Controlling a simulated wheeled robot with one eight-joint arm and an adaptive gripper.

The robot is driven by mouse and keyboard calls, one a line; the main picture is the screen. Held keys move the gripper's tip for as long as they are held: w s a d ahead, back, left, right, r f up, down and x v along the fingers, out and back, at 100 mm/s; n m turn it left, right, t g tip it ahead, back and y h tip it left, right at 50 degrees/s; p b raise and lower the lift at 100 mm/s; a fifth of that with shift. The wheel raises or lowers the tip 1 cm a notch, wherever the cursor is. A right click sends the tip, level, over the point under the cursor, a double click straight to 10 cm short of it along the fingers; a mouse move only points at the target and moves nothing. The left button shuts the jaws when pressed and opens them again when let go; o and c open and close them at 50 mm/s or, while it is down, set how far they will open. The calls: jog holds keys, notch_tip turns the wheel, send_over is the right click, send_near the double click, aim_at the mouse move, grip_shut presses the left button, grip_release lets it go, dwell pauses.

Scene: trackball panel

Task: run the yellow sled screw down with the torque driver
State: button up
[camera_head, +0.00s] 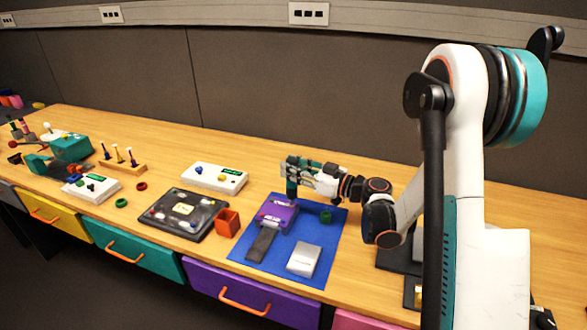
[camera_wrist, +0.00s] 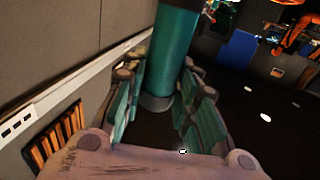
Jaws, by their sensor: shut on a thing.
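My gripper (camera_head: 292,168) is over the blue mat, above the purple block. It is shut on an upright teal cylinder, the torque driver (camera_head: 291,187), whose lower end is close to the purple block's top edge. In the wrist view the teal driver body (camera_wrist: 172,50) stands between my two finger pads. I cannot tell whether the driver tip touches anything. The purple block (camera_head: 270,214) lies on the mat; I cannot make out a yellow sled screw on it.
The blue mat (camera_head: 318,240) also bears a dark grey slab (camera_head: 262,243), a light grey box (camera_head: 303,260) and a small green block (camera_head: 326,216). An orange bin (camera_head: 228,222) and a dark panel (camera_head: 182,214) are left of it. A white box (camera_head: 214,177) stands behind.

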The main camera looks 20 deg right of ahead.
dwell(0.3)
jog(key=shift+r+p, duration=1.75)
jog(key=shift+r, duration=1.25)
jog(key=shift+f, duration=0.1)
